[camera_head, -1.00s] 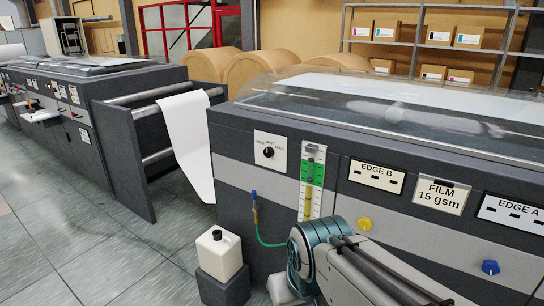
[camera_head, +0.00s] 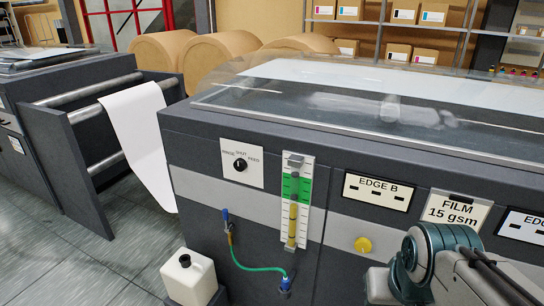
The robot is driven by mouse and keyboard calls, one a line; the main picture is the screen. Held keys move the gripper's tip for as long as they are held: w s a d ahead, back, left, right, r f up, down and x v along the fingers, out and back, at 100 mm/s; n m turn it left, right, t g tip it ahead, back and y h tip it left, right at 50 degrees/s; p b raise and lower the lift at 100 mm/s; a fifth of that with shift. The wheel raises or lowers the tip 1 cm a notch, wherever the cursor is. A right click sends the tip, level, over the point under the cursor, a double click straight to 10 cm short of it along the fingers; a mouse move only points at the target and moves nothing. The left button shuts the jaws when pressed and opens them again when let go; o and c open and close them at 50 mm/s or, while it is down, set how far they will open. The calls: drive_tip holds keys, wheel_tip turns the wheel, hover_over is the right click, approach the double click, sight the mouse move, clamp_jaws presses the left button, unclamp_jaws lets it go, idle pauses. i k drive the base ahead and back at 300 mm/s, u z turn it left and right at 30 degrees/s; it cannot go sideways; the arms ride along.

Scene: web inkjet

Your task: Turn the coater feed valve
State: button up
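A black rotary knob (camera_head: 240,164) sits on a square white label plate on the coater's front face. Small lettering around it seems to include "SHUT" at the top; the other words are hard to read. The pointer direction is too small to tell. To its lower right is a vertical gauge (camera_head: 297,200) with a green band and a yellow column. Below the knob a blue-tipped brass fitting (camera_head: 227,226) joins a green hose (camera_head: 258,267) that runs to a blue fitting under the gauge. My arm shows at the lower right; my gripper is out of view.
A yellow knob (camera_head: 363,245) is on the front panel, left of my arm. A clear cover (camera_head: 330,100) tops the machine. Grey floor (camera_head: 100,265) is open at the left.

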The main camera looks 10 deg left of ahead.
sight(240, 164)
drive_tip(key=z, duration=0.1)
drive_tip(key=i, duration=0.55)
drive_tip(key=u, duration=0.7)
drive_tip(key=i, duration=0.6)
drive_tip(key=u, duration=0.65)
